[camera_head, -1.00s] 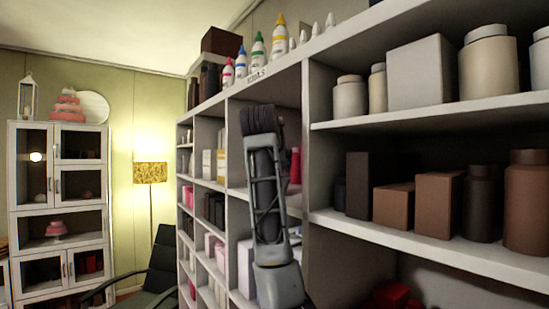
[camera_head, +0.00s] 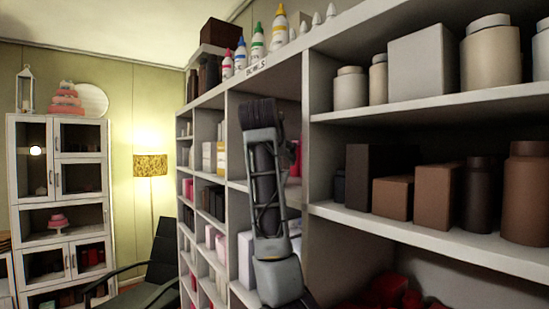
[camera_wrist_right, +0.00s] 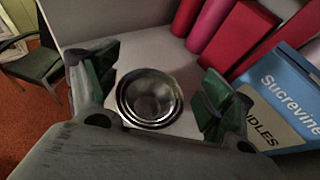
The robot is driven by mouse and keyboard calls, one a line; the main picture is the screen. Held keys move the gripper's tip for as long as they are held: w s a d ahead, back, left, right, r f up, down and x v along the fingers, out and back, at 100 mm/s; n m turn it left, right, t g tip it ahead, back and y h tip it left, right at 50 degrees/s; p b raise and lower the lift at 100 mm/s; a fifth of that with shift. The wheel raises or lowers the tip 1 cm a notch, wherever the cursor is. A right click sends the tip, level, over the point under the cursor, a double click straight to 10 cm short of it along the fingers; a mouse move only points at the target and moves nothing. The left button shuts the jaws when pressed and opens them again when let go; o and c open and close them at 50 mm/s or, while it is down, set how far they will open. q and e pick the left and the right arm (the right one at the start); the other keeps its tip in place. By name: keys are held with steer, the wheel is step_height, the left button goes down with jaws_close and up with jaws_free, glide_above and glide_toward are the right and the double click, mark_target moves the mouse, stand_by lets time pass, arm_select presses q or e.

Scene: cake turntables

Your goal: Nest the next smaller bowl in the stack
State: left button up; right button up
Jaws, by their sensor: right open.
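In the right wrist view, shiny metal bowls (camera_wrist_right: 150,97) sit nested in one another on a pale shelf board (camera_wrist_right: 185,66). At least two rims show; I cannot tell exactly how many bowls there are. My right gripper (camera_wrist_right: 155,90) is open, with one green-padded finger on each side of the bowls in the picture and nothing held. I cannot tell how far the fingers are above the bowls. In the head view my right gripper (camera_head: 260,115) points up in front of a shelf compartment, and the bowls are hidden. My left gripper is not in view.
Red and pink boxes and cylinders (camera_wrist_right: 243,38) stand behind the bowls. A blue box lettered "Sucrevine" (camera_wrist_right: 285,95) stands close to the right finger. Shelf uprights (camera_head: 318,95) flank the compartment. A dark armchair (camera_head: 150,270) stands left of the shelving.

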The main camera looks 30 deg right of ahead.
stand_by(0.4)
step_height(320, 180, up, 7)
stand_by(0.7)
steer(key=shift+f, duration=0.1)
stand_by(0.6)
